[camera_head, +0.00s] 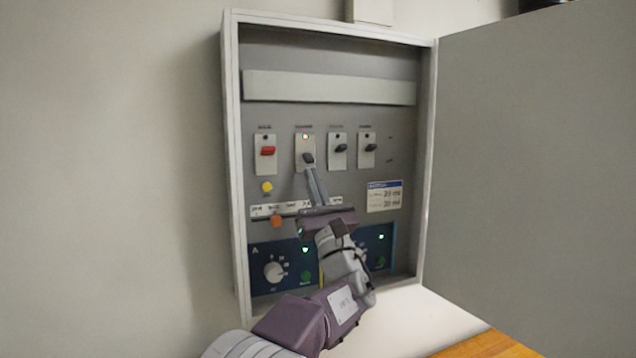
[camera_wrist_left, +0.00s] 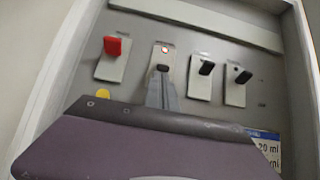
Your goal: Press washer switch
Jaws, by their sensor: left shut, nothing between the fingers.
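A row of switches sits in the open grey panel box (camera_head: 330,115). The second switch from the left (camera_head: 308,157) has a dark lever and a lit red lamp above it; its label is too small to read. My left gripper (camera_head: 310,168) is shut and empty, with its fingertips at or just below that lever. In the left wrist view, the closed fingers (camera_wrist_left: 161,80) point up at the same dark lever (camera_wrist_left: 161,68); I cannot tell whether they touch it. I cannot tell which switch is the washer's. My right gripper is not in view.
A red switch (camera_head: 267,150) is to the left, and two dark switches (camera_head: 341,148) (camera_head: 370,147) are to the right. Below are a yellow button (camera_head: 267,187), an orange knob (camera_head: 276,221) and blue dial panels (camera_head: 262,287). The open door (camera_head: 535,150) blocks the right side.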

